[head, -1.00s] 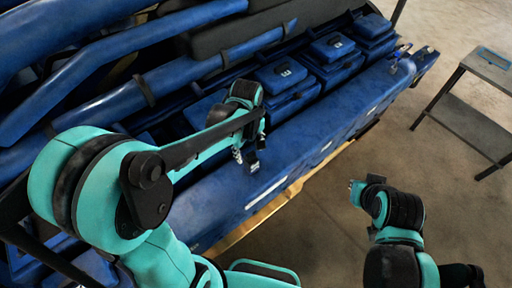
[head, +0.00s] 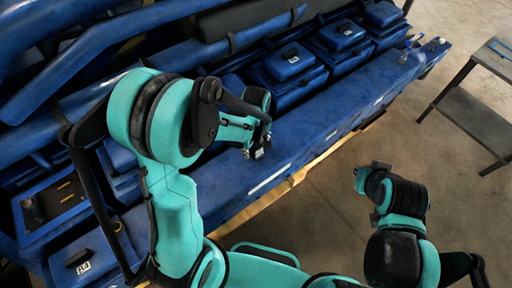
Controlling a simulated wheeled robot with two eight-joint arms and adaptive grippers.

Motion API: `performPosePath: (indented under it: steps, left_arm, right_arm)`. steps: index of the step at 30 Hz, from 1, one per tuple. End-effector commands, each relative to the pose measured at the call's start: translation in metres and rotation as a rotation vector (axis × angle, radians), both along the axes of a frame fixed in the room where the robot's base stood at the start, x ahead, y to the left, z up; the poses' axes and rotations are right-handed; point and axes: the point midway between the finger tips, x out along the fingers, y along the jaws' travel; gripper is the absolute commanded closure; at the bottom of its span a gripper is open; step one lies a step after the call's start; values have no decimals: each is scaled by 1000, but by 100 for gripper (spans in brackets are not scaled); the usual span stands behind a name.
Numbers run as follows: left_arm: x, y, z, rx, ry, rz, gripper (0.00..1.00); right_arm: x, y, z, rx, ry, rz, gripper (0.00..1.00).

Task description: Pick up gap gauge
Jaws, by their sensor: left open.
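I cannot make out a gap gauge for certain in the head view. My left gripper (head: 257,150) is small and partly hidden by its own wrist; it is open over the blue engine's long ledge (head: 325,118), and I see nothing between its fingers. My right arm is folded over the floor at the right. The right gripper (head: 361,177) shows only as a small end piece, and its fingers are not clear.
Blue box covers (head: 289,62) line the engine behind the ledge. Small items (head: 405,52) stand at the ledge's far right end. An opened compartment (head: 52,204) shows at lower left. A grey metal table (head: 480,105) stands at right, with bare floor between.

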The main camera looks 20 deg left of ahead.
Motion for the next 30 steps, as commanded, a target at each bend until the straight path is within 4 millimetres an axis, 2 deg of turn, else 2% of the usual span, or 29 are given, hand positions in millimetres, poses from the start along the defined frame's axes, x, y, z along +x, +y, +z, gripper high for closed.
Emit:
performPosePath:
  steps: [2,5,9,17,22,26,29,30]
  left_arm:
    - [0,0,0,0,0,0,40]
    - [0,0,0,0,0,0,63]
    - [0,0,0,0,0,0,100]
    - [0,0,1,0,0,0,100]
    - [0,0,8,0,0,0,100]
    - [-1,0,23,0,0,0,100]
    - [-1,0,43,0,0,0,100]
    - [-8,-9,48,-1,1,-5,100]
  right_arm:
    - [0,0,0,0,0,0,100]
    - [0,0,0,0,0,0,100]
    - [0,0,0,0,0,0,100]
    - [0,0,0,0,0,0,100]
    - [0,0,-1,0,0,0,100]
    - [0,0,-2,0,0,0,100]
    - [0,0,-4,0,0,0,100]
    - [0,0,-6,0,0,0,100]
